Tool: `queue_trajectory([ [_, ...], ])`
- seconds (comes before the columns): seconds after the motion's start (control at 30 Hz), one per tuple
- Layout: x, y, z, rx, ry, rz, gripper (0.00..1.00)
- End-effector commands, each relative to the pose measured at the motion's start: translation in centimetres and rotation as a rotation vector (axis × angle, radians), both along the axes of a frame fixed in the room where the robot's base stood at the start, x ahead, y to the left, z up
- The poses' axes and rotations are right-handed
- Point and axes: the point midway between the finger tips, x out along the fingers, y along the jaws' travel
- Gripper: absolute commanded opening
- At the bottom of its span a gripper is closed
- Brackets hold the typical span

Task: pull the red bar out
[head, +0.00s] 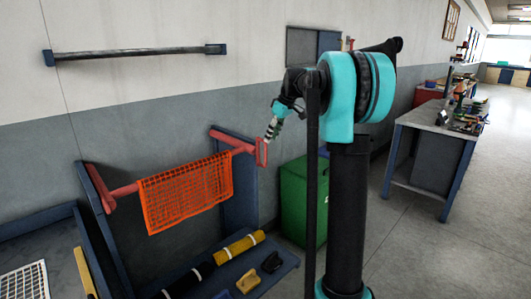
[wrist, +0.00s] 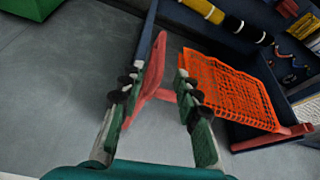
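The red bar (head: 122,190) lies across the blue rack, with an orange net (head: 187,192) draped over its middle. The bar's right end has an upright red handle (head: 262,152). My gripper (head: 269,137) points down at the top of this handle. In the wrist view my gripper (wrist: 155,75) is open, and the red handle (wrist: 150,82) shows between its two fingers. I cannot tell whether either finger touches it. The net (wrist: 235,90) and the bar's other end (wrist: 272,138) also show in the wrist view.
The blue rack's right upright (head: 240,190) stands just behind the handle. Yellow and black rolls (head: 240,245) lie on its lower shelf. A green bin (head: 300,197) stands to the right. A workbench (head: 432,145) is farther right, with open floor in front.

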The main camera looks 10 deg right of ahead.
Motion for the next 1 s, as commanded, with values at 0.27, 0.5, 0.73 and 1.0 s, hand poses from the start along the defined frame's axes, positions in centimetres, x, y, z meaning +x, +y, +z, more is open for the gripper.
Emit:
queue_trajectory([
  [0.27,1.4,1.5,-5.0,0.0,0.0,0.0,0.33],
  [0.5,2.1,2.3,-7.5,0.0,0.0,-0.001,0.33],
  [0.73,2.3,2.5,-8.1,0.0,0.0,-0.001,0.33],
  [1.0,2.2,2.5,-8.0,0.0,0.0,-0.001,0.19],
])
